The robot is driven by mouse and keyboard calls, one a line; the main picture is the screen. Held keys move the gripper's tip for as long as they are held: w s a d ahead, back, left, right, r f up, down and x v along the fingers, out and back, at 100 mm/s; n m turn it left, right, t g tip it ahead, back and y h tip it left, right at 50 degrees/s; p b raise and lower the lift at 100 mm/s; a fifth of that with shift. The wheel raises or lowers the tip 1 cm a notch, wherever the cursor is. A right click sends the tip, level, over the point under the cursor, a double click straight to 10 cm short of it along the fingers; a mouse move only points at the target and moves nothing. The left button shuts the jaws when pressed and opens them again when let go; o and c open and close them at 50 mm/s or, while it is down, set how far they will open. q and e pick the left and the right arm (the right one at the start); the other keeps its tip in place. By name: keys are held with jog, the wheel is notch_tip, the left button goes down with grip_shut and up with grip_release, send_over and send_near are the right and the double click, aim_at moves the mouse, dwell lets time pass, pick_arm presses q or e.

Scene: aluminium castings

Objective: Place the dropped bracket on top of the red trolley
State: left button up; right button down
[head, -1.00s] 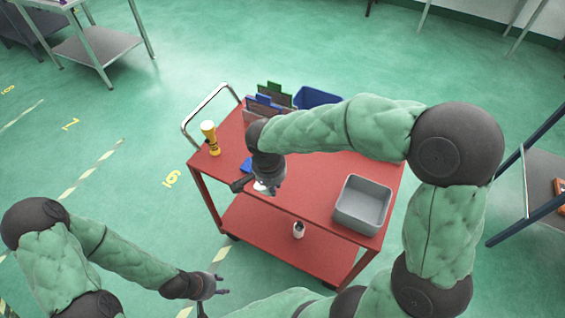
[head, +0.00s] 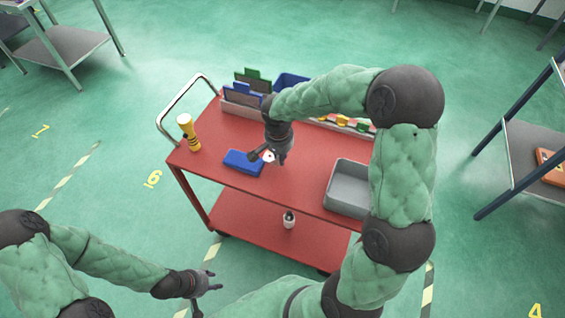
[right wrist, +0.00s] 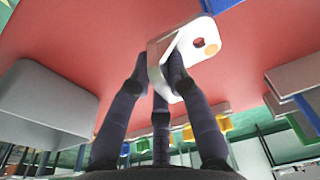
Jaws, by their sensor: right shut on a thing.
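The bracket is a pale metal piece with a bent flange and a round hole, filling the upper middle of the right wrist view (right wrist: 203,47). My right gripper (right wrist: 160,72) is shut on it. In the head view my right gripper (head: 277,160) is above the top of the red trolley (head: 215,140), with a small white part of the bracket (head: 268,156) showing beside the fingers. I cannot tell whether the bracket touches the top. My left gripper (head: 215,282) is open and empty, low in front of the trolley.
On the trolley top are a blue object (head: 243,162), a yellow bottle (head: 188,133), a grey bin (head: 346,188) and a rack with coloured dividers (head: 240,97). Bare red top lies around my right gripper.

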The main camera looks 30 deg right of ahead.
aim_at(283, 167)
jog(key=shift+w+d+f, duration=0.15)
jog(key=shift+d+f, duration=0.1)
jog(key=shift+f, duration=0.1)
jog(key=f, duration=0.1)
jog(key=f+b, duration=0.2)
jog(key=shift+w+d+f, duration=0.1)
jog(key=shift+d+f, duration=0.15)
jog(key=shift+f, duration=0.1)
jog(key=shift+r, duration=0.1)
jog(key=c, duration=1.2)
grip_release()
